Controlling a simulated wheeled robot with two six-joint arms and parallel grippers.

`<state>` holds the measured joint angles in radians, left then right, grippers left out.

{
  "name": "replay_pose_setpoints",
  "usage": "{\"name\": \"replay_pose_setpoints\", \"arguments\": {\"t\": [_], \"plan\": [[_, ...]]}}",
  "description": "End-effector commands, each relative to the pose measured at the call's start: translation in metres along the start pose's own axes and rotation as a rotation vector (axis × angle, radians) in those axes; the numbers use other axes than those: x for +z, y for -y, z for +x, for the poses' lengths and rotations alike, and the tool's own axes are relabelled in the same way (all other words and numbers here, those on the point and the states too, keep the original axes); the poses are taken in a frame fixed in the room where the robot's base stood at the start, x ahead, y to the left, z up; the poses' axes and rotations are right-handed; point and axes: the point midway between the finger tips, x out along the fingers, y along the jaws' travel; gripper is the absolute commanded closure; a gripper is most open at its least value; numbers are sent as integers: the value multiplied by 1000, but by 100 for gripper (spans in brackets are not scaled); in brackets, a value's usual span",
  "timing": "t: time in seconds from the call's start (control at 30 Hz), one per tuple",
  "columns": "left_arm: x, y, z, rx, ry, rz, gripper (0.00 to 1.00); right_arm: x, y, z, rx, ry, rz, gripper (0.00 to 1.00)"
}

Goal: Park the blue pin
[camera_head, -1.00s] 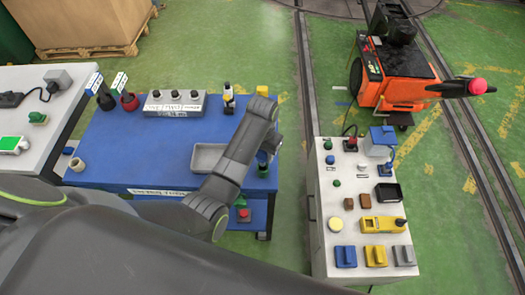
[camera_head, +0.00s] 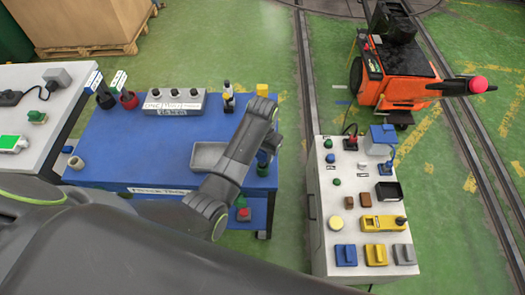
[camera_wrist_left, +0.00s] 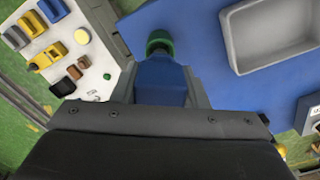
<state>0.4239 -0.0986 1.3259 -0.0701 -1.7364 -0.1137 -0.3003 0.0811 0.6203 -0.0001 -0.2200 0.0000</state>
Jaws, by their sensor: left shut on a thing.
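My left gripper (camera_head: 263,160) points down over the right end of the blue table (camera_head: 130,145). In the left wrist view, its grey fingers are shut on a blue piece (camera_wrist_left: 160,82), which I take to be the blue pin. A dark green ring (camera_wrist_left: 159,42) shows at the far end of the blue piece; I cannot tell whether it is part of it or lies beyond it. In the head view, my own arm hides most of the held piece. My right gripper is not in view.
A grey tray (camera_head: 207,156) lies left of the gripper. A grey box with several knobs (camera_head: 175,103), a black holder (camera_head: 105,101) and a red holder (camera_head: 129,101) stand further back. A white cabinet (camera_head: 325,240) with several parts stands to the right, across a green floor gap.

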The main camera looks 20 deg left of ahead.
Motion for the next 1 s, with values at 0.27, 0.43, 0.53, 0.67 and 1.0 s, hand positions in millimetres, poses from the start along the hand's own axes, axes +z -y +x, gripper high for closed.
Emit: {"name": "replay_pose_setpoints", "arguments": {"t": [0.27,0.43,0.53,0.67,1.0], "plan": [[0,0,7,0,-1,0,87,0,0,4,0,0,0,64],[0,0,12,0,-2,0,87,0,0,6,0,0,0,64],[0,0,14,0,-1,0,87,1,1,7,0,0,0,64],[0,0,18,0,-1,0,87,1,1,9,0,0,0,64],[0,0,26,0,-1,0,87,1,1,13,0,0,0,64]]}}
